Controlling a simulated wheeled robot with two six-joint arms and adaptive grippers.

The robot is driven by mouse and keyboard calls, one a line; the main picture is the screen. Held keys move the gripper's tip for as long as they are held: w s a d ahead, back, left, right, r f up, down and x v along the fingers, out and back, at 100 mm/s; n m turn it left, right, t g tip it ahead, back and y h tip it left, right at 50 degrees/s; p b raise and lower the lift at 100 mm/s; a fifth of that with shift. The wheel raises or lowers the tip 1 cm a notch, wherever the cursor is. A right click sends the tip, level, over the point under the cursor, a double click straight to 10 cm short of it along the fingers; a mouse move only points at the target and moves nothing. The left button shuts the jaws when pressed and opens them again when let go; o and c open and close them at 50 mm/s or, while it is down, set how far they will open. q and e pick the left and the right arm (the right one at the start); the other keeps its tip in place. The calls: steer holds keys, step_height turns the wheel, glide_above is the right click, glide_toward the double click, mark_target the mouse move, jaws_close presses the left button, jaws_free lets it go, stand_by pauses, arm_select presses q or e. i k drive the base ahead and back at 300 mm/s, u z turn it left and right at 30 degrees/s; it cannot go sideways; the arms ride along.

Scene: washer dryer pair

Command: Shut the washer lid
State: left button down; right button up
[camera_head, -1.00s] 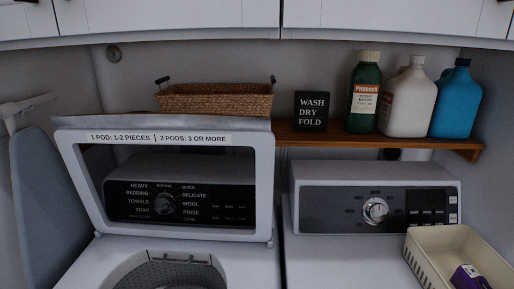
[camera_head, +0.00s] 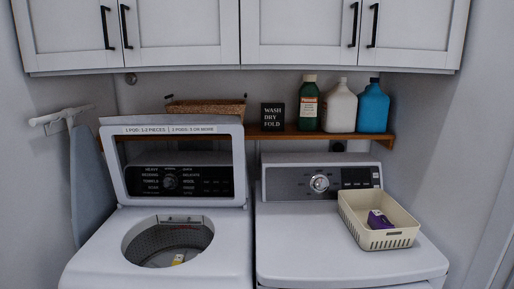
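The washer (camera_head: 100,250) stands on the left with its round drum opening (camera_head: 168,241) uncovered. Its lid (camera_head: 242,172) is up, tilted back in front of the control panel (camera_head: 180,181), which shows through the lid's window. A label strip (camera_head: 171,130) runs along the lid's top edge. A small yellowish item (camera_head: 178,259) lies in the drum. Neither of my grippers is in the view.
The dryer (camera_head: 310,240) stands close on the right, with a cream basket (camera_head: 392,239) holding a purple item (camera_head: 379,219) on top. A wooden shelf (camera_head: 275,134) with bottles and a wicker basket (camera_head: 205,108) is behind. An ironing board (camera_head: 90,185) hangs at the left wall.

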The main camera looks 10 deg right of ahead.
mark_target(182, 159)
steer(key=z, duration=0.55)
steer(key=i, duration=0.7)
steer(key=z, duration=0.5)
